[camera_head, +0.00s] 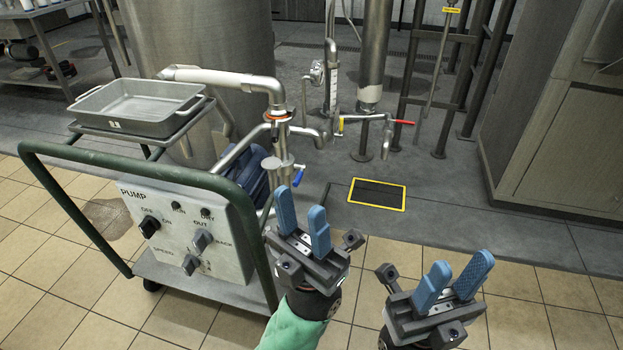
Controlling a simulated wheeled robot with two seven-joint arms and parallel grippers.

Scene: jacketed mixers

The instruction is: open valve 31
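Several valve handles show around the piping, and no number 31 can be read on any of them. A red lever handle (404,123) sits on a short outlet pipe (387,138) beside the steel column. A yellow handle (341,125) is just left of it. A blue handle (299,176) is on the piping by the pump cart. My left gripper (302,220) is open and empty, below and in front of the blue handle, with its fingers pointing up. My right gripper (457,280) is open and empty at the lower right, apart from every valve.
A pump cart (190,235) with a green rail and a grey tray (139,107) stands at the left. A yellow-edged floor drain (377,194) lies ahead. Dark pipe stands (443,100) and a cabinet (550,140) are at the right. Tiled floor at the lower right looks clear.

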